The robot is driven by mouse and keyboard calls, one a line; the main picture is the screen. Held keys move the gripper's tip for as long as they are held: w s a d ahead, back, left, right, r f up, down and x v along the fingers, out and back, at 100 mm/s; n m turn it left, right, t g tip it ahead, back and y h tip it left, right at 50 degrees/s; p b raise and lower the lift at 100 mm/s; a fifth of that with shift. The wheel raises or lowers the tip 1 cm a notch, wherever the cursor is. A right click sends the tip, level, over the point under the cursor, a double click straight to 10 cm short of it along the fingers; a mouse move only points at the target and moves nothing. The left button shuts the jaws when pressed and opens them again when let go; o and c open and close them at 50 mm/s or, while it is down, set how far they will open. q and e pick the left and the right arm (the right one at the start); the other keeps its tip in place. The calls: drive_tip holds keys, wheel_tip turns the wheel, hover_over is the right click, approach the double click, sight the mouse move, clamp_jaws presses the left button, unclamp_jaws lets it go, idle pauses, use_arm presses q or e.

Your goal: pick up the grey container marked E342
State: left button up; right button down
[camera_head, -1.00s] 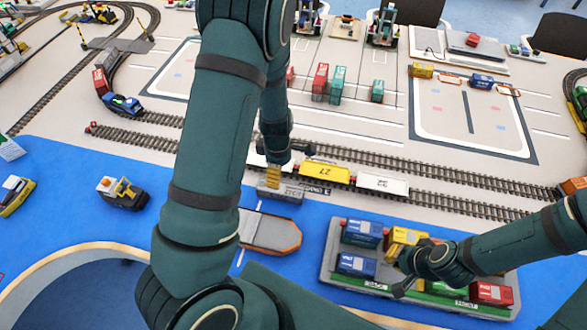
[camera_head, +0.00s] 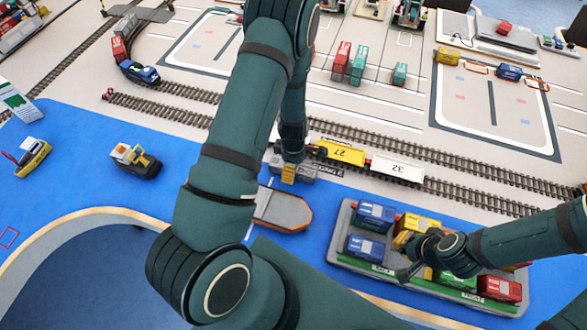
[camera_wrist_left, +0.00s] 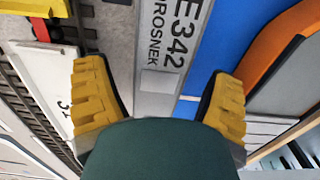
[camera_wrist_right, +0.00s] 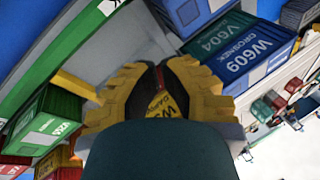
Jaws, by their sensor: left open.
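The grey container marked E342 (camera_head: 308,170) lies on the blue floor beside the rails, behind the grey and orange boat. My left gripper (camera_head: 288,173) is at its left part, pointing down, and hides some of it. In the left wrist view the container (camera_wrist_left: 160,75) runs between the open yellow fingers of the left gripper (camera_wrist_left: 160,100), with a gap on both sides. My right gripper (camera_head: 408,268) is over the container tray at the right. In the right wrist view its fingers (camera_wrist_right: 160,90) are around or above something yellow; their grip is unclear.
The boat (camera_head: 282,210) lies just in front of the grey container. A yellow wagon (camera_head: 340,152) and a white wagon (camera_head: 397,169) stand on the rails behind. The tray (camera_head: 340,232) holds several coloured containers.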

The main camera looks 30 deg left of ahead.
use_arm(q)
drive_tip(key=shift+f, duration=0.95)
drive_tip(key=c, duration=1.4)
drive_tip(key=shift+r, duration=0.1)
